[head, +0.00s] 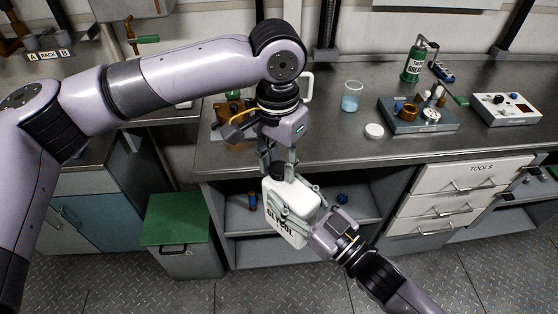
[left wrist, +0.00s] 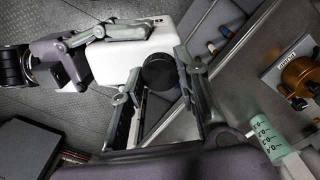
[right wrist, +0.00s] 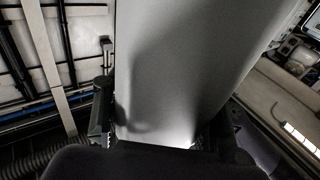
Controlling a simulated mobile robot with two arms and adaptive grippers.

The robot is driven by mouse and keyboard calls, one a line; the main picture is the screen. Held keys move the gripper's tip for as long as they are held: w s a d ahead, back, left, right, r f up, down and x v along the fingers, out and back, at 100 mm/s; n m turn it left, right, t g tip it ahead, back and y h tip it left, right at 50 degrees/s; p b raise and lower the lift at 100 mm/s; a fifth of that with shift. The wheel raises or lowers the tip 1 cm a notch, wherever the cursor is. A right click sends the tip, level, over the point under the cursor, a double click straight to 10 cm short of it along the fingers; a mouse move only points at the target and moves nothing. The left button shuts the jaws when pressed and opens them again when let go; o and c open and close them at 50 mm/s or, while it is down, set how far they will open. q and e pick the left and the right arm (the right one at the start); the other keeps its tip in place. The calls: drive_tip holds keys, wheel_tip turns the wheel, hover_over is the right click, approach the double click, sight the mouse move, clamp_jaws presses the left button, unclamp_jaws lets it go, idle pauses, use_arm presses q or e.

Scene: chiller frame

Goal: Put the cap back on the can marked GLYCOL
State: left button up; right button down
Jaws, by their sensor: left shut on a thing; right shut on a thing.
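The white can marked GLYCOL (head: 281,221) is held in the air, tilted, in front of the open shelf under the bench. My right gripper (head: 310,213) is shut on the can's body. The can's pale side fills the middle of the right wrist view (right wrist: 190,70). My left gripper (head: 277,160) is above the can's top, shut on the black cap (head: 278,171). In the left wrist view the cap (left wrist: 159,72) lies between the fingers, at the end of the white can (left wrist: 135,52). The cap hides the can's mouth; I cannot tell whether it is seated.
A beaker of blue liquid (head: 350,103), a white disc (head: 374,131), a grey device (head: 418,118) and a green can (head: 413,64) stand on the bench (head: 310,135). A green-lidded bin (head: 176,219) stands lower left. The drawers (head: 462,190) are shut.

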use_arm(q)
clamp_jaws()
drive_tip(key=m, duration=0.5)
drive_tip(key=shift+m, duration=0.4)
drive_tip(key=o, duration=1.2)
unclamp_jaws()
drive_tip(key=shift+c, duration=0.2)
wheel_tip(320, 180, up, 12)
drive_tip(key=shift+a, duration=0.1)
